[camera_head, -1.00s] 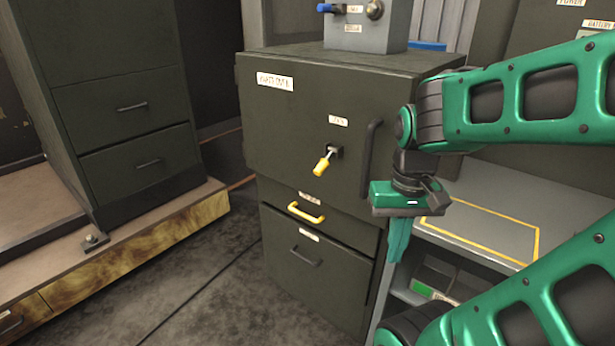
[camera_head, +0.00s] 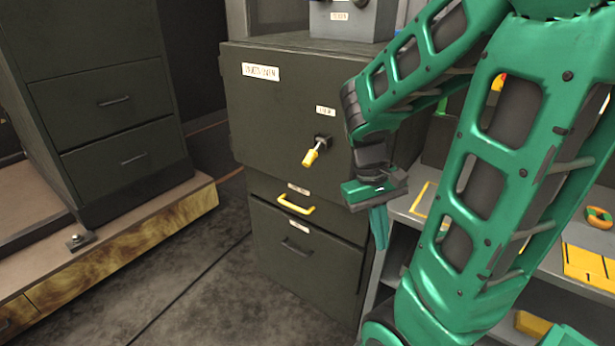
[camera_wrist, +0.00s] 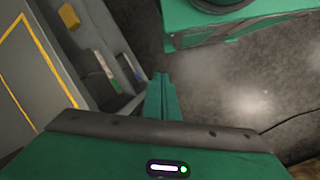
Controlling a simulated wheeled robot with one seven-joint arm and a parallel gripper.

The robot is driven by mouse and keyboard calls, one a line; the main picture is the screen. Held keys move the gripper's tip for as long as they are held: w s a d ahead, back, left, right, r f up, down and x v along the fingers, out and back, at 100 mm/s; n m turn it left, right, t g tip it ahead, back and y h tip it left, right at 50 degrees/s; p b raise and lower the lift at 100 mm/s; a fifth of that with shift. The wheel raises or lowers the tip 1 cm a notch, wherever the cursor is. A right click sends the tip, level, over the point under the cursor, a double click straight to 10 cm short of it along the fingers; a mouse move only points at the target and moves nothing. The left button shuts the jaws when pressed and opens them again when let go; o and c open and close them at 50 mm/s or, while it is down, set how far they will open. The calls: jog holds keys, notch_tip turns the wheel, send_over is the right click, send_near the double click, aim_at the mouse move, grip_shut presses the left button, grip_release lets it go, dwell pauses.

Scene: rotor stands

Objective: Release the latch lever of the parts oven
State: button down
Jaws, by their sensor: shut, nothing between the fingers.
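The parts oven (camera_head: 270,110) is a dark grey cabinet with a white label at its upper left. Its latch lever (camera_head: 311,156) has a yellow grip on a dark mount, under a small label, and slants down to the left. My gripper (camera_head: 379,228) hangs to the right of the lever, in front of the oven's right edge, pointing down. Its green fingers are shut, with nothing between them, and apart from the lever. In the wrist view the fingers (camera_wrist: 162,97) are together over the floor; the lever is not in that view.
A yellow-handled drawer (camera_head: 297,203) and a lower drawer (camera_head: 297,250) sit below the oven door. A shelf unit (camera_head: 402,205) with a yellow outline stands at right. A grey box (camera_head: 352,22) sits on the oven. The floor in front is open.

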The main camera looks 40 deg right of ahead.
aim_at(314, 153)
jog(key=w+d+f+n+g+h, duration=0.4)
jog(key=w+d+f+n+h, duration=0.5)
jog(key=w+n+h, duration=0.35)
jog(key=w+a+f+n+t+h, duration=0.1)
jog(key=w+a+n+t+h, duration=0.9)
jog(key=n+t, duration=0.8)
jog(key=w+a, duration=0.2)
jog(key=w, duration=0.1)
jog(key=shift+w+a+n, duration=0.15)
jog(key=shift+w+n, duration=0.2)
jog(key=w+d+r, duration=0.3)
jog(key=d+r, duration=0.1)
jog(key=r, duration=0.5)
jog(key=shift+w+d+r, duration=0.35)
jog(key=shift+w+r, duration=0.05)
